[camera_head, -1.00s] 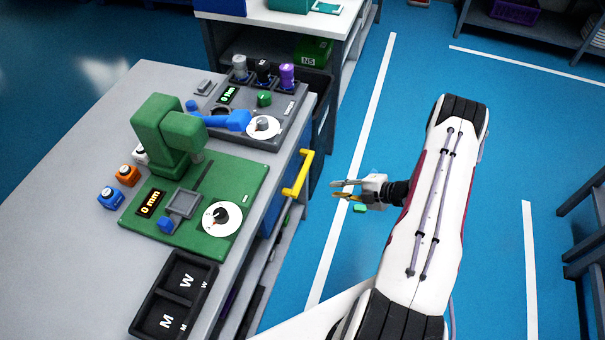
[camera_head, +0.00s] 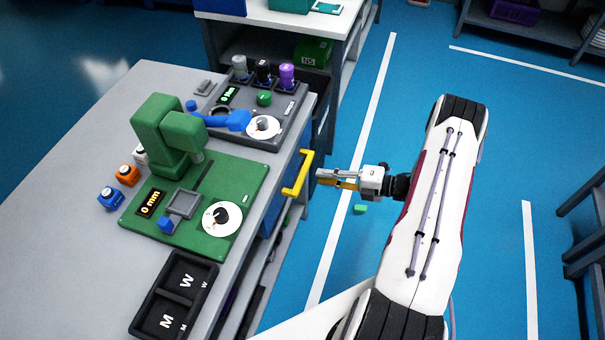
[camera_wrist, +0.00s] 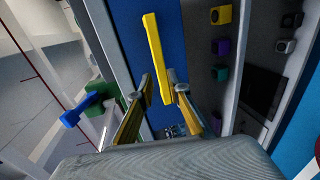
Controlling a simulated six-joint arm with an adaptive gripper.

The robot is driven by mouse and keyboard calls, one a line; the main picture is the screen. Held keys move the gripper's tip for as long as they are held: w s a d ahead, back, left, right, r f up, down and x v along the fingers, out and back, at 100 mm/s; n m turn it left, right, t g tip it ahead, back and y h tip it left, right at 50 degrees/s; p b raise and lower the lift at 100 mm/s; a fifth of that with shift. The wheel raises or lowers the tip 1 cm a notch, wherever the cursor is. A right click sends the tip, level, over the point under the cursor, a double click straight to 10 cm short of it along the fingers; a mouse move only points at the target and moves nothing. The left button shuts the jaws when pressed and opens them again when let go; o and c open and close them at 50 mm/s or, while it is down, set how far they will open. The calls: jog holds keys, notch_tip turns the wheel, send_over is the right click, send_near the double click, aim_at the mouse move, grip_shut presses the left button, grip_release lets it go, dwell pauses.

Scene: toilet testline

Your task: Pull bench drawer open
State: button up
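The bench drawer has a blue front (camera_head: 270,215) below the right edge of the grey bench, and it looks shut. Its yellow bar handle (camera_head: 298,174) sticks out to the right. In the wrist view the handle (camera_wrist: 157,58) stands ahead of my gripper (camera_wrist: 160,82), its lower end close to the gap between the fingertips. My gripper (camera_head: 319,178) is just right of the handle in the head view, with its fingers apart and pointing at it. I see no grip on the handle; whether a finger touches it I cannot tell.
The bench top (camera_head: 90,130) bears a green press device (camera_head: 215,175), a grey test device (camera_head: 262,115) and a black tray (camera_head: 172,290) near its edge. A small green block (camera_head: 360,209) shows below my gripper. The floor right of the bench is largely clear.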

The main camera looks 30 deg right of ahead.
aim_at(302, 173)
jog(key=shift+w+a, duration=0.1)
jog(key=shift+x, duration=3.75)
grip_shut()
